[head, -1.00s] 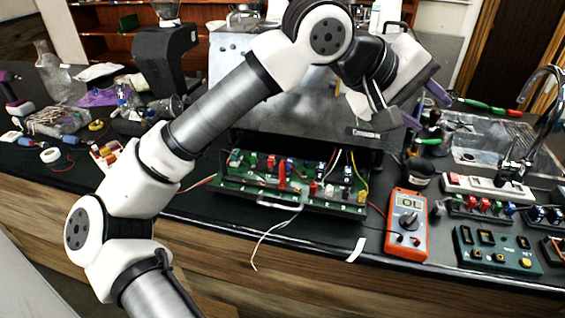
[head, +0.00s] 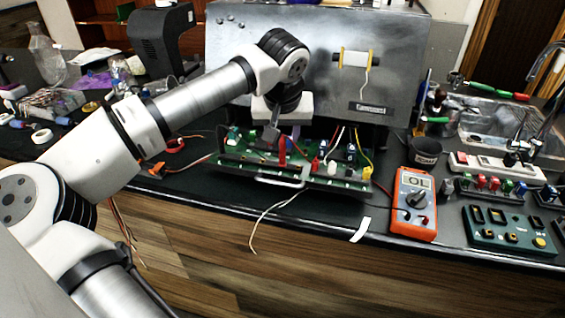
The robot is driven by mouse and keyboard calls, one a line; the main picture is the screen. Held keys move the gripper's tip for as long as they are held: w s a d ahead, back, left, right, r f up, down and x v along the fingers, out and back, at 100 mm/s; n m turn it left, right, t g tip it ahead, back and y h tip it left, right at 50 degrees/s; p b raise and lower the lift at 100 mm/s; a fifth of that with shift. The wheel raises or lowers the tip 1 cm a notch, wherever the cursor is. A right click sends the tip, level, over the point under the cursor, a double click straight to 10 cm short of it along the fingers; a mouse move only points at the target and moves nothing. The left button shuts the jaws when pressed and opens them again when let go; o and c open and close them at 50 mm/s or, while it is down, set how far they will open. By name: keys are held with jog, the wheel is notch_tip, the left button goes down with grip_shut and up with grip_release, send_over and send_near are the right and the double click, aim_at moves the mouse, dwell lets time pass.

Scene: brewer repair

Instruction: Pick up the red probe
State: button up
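A slim red upright piece, which looks like the red probe (head: 282,152), stands in the open drawer of green circuit boards (head: 235,160) at the front of the brewer. My gripper (head: 283,138) points down over this drawer, right at the top of the red piece. A dark finger shows just left of it; the other finger is hard to make out. I cannot tell whether the fingers touch the red piece or how far apart they are.
The brewer's steel body (head: 395,70) rises behind my gripper, with a white spool on its front. An orange multimeter (head: 412,203) lies to the right, beside a green panel (head: 508,230). A pale cable hangs over the bench edge. Loose leads lie to the left.

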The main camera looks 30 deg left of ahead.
aim_at(283, 146)
jog(key=b+x, duration=0.2)
jog(key=x, duration=0.3)
jog(key=shift+w+f, duration=0.1)
jog(key=shift+f, duration=0.2)
jog(key=shift+r, duration=0.1)
grip_shut()
